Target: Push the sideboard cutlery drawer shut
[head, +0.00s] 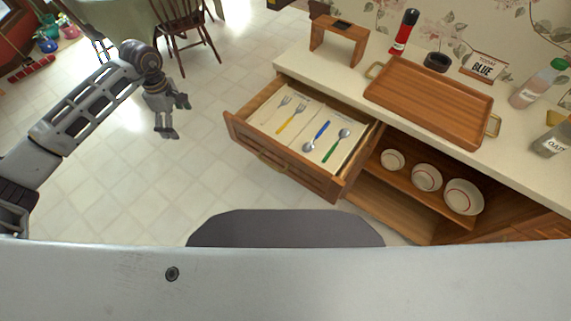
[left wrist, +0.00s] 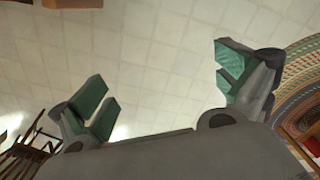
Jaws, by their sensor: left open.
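The sideboard cutlery drawer (head: 283,179) stands pulled out from under the sideboard top in the head view. It holds forks and spoons with coloured handles on a light liner, and a handle (head: 272,163) shows on its wooden front. My left gripper (head: 178,119) hangs over the floor to the left of the drawer, apart from it. It is open and empty. In the left wrist view its green-padded fingers (left wrist: 165,90) are spread wide with only floor tiles between them. My right gripper is not in view.
The sideboard top (head: 300,65) bears a wooden tray (head: 432,98) with metal handles, a small wooden stand (head: 340,38), a red grinder (head: 404,32) and bottles. An open shelf with several bowls (head: 426,178) lies right of the drawer. A chair (head: 184,32) stands behind my left gripper. The floor between is clear.

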